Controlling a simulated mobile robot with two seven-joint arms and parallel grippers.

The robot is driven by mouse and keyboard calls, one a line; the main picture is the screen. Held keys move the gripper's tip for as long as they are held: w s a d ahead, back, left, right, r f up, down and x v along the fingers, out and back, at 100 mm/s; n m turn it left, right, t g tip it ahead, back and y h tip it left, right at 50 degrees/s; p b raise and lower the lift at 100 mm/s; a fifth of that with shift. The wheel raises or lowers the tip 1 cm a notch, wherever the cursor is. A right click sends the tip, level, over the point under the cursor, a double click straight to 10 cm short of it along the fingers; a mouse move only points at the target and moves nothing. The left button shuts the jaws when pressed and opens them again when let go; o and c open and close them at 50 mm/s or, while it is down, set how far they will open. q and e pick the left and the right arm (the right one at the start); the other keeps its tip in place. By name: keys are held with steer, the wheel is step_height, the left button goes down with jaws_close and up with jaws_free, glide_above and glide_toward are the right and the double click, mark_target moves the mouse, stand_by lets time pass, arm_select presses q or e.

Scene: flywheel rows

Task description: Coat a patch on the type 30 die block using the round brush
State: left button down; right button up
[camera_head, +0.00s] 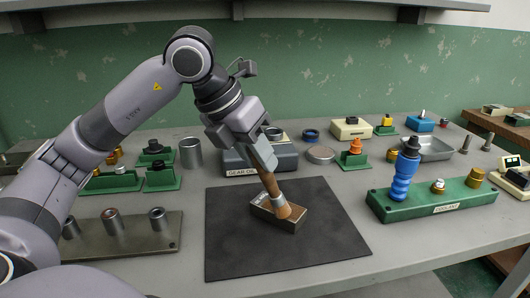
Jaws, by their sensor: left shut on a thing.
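My left gripper (268,162) reaches in from the upper left and is shut on the round brush (272,187). The brush has a brown handle, a silvery collar and a brown head pointing down. The die block (293,222) is a small brownish block with a pale label, lying on the black mat (235,250). The brush head is at the block's top, and seems to touch it; the exact contact is hard to tell. The gripper and brush hide part of the block's back. My right gripper is not in view.
A grey tray labelled gear oil (285,162) stands behind the mat. A green coolant holder (450,200) with a blue bottle (404,178) stands to the right. A plate with several metal cylinders (112,222) is at the left. The mat's front is clear.

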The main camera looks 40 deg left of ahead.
arm_select(q)
steer(key=shift+s, duration=0.2)
step_height(320, 180, up, 6)
steer(key=p, duration=0.5)
steer(key=shift+p, duration=0.3)
steer(key=shift+r, duration=0.1)
step_height(320, 180, up, 3)
steer(key=p, duration=0.3)
steer(key=shift+w, duration=0.1)
stand_by(1.0)
